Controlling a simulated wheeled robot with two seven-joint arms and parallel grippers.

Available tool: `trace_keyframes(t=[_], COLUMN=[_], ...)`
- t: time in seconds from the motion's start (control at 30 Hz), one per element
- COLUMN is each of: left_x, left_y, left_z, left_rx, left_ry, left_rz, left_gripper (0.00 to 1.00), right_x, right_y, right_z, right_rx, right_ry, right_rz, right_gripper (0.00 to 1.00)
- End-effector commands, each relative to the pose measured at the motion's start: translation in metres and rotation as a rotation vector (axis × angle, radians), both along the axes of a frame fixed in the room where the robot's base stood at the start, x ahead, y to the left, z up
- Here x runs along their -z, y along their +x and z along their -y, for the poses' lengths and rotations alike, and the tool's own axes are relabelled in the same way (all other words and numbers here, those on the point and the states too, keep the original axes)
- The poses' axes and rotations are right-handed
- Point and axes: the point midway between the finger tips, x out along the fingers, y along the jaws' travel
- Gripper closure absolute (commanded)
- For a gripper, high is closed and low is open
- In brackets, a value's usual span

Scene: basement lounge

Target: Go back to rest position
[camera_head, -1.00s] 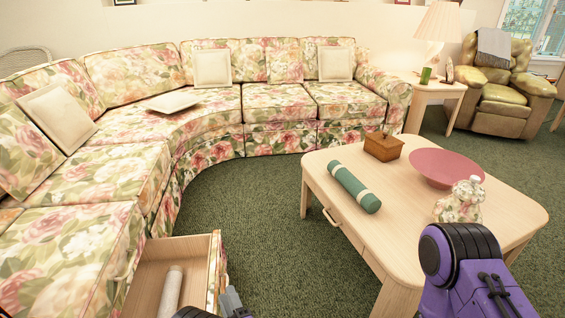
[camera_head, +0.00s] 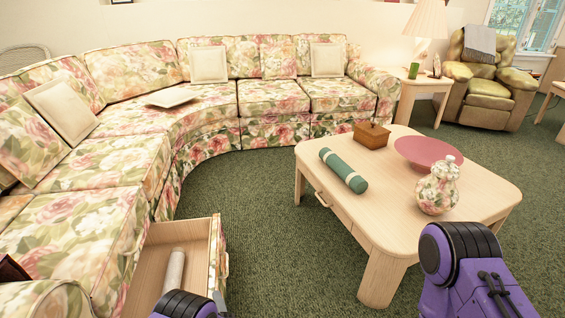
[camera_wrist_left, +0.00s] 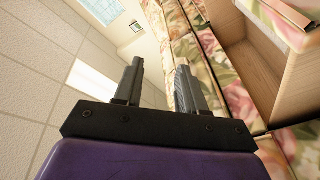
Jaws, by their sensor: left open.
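My left gripper (camera_wrist_left: 160,72) is open, with nothing between its two fingers in the left wrist view. In the head view only a small part of the left gripper (camera_head: 219,299) shows at the bottom edge, in front of the open drawer. The drawer (camera_head: 218,262) is pulled out of the floral sofa's end and holds a pale roll (camera_head: 173,272). It also shows in the left wrist view (camera_wrist_left: 262,60), to the right of the fingers. My right arm shows at the lower right of the head view, but its gripper is out of frame.
A wooden coffee table (camera_head: 370,218) stands ahead right, bearing a green roll (camera_head: 343,171), a brown box (camera_head: 371,136), a pink bowl (camera_head: 428,152) and a floral jar (camera_head: 437,190). The sofa (camera_head: 110,165) curves along the left and back. Green carpet (camera_head: 250,195) lies clear between them.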

Motion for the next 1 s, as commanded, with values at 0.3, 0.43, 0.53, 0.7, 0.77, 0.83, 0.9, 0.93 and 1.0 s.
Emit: trace_keyframes(t=[0.3,0.43,0.53,0.7,0.77,0.83,0.9,0.93,1.0], left_x=[0.024,0.031,0.030,0.014,0.005,-0.004,0.035,0.043,0.058], left_y=[-0.049,-0.099,-0.154,-0.249,-0.278,-0.310,-0.305,-0.305,-0.307], left_z=[-0.056,-0.083,-0.097,-0.101,-0.098,-0.092,-0.092,-0.091,-0.091], left_rx=[0.065,0.100,0.135,0.208,0.235,0.269,0.277,0.280,0.289], left_ry=[0.155,0.196,0.196,0.146,0.121,0.089,0.098,0.098,0.098], left_rz=[-0.429,-0.698,-0.931,-1.265,-1.358,-1.455,-1.448,-1.452,-1.461], left_gripper=[0.60,0.60,0.60,0.60,0.60,0.60,0.60,0.60,0.60], right_x=[0.000,0.000,0.000,0.000,0.000,0.001,0.038,0.045,0.061], right_y=[0.000,0.000,0.000,0.000,0.000,0.000,-0.002,-0.002,-0.004], right_z=[0.000,0.000,0.000,0.000,0.000,0.000,-0.001,-0.001,-0.002], right_rx=[0.000,0.000,0.000,0.000,0.000,0.000,-0.009,-0.011,-0.017], right_ry=[0.000,0.000,0.000,0.000,0.000,0.001,0.005,0.007,0.011], right_rz=[0.000,0.000,0.000,0.000,0.000,-0.001,-0.013,-0.017,-0.027], right_gripper=[0.57,0.57,0.57,0.57,0.57,0.57,0.57,0.57,0.57])
